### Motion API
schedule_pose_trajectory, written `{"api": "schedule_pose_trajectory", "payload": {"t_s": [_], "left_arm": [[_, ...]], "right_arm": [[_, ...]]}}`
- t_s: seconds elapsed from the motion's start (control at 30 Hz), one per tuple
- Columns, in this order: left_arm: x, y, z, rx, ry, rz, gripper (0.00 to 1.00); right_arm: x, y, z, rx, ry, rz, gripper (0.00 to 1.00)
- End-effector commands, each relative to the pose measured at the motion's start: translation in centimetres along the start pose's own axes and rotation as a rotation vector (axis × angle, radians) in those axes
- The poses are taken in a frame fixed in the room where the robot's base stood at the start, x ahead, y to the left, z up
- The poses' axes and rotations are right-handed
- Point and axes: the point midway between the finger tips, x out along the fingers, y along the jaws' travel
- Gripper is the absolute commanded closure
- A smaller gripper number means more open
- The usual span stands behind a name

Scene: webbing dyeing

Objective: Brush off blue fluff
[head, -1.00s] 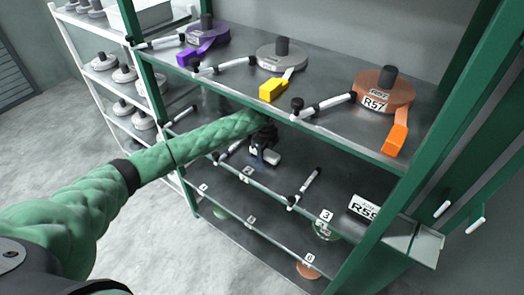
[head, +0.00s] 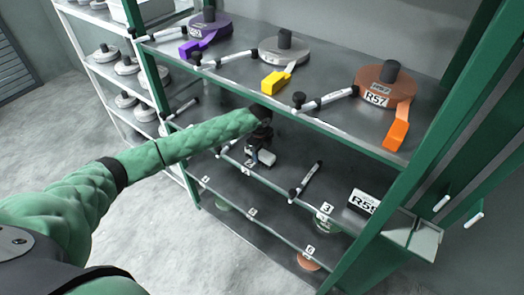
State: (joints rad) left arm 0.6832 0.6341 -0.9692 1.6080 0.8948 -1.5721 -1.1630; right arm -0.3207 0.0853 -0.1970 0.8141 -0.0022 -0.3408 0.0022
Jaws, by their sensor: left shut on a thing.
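My left arm comes in from the left and reaches under the upper shelf of the green rack. My left gripper (head: 257,144) is dark and sits low over the middle shelf. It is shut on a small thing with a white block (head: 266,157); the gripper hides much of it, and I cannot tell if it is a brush. A trace of blue shows beside the white block, too small to tell if it is fluff. I see no other blue fluff. My right gripper is not in view.
The upper shelf (head: 330,108) holds a purple spool (head: 211,25), a grey spool (head: 283,50) and an orange-brown spool (head: 383,88) with hanging tabs. Black-tipped white rods stick out at shelf edges. A white rack stands left.

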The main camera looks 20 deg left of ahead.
Motion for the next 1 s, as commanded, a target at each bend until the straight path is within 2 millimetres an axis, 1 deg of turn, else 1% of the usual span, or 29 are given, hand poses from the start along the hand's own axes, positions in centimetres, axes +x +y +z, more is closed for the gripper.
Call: {"api": "schedule_pose_trajectory", "payload": {"t_s": [0.03,0.1,0.4,0.57,0.8,1.0], "left_arm": [[0.2,0.6,0.0,0.0,-0.001,0.004,0.81],[0.2,1.0,0.0,0.001,0.0,0.004,0.81],[0.0,2.9,0.0,0.001,0.0,0.003,0.81],[-0.1,2.9,-0.4,0.001,0.0,0.002,0.81],[-0.2,2.9,-1.6,0.001,0.0,0.0,0.81],[-0.2,2.5,-1.8,0.0,0.0,0.0,0.81]], "right_arm": [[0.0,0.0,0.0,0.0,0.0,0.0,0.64],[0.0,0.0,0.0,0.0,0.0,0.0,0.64],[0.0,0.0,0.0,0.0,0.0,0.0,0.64],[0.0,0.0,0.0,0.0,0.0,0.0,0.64],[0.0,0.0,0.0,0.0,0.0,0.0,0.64],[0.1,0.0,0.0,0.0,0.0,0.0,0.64]]}}
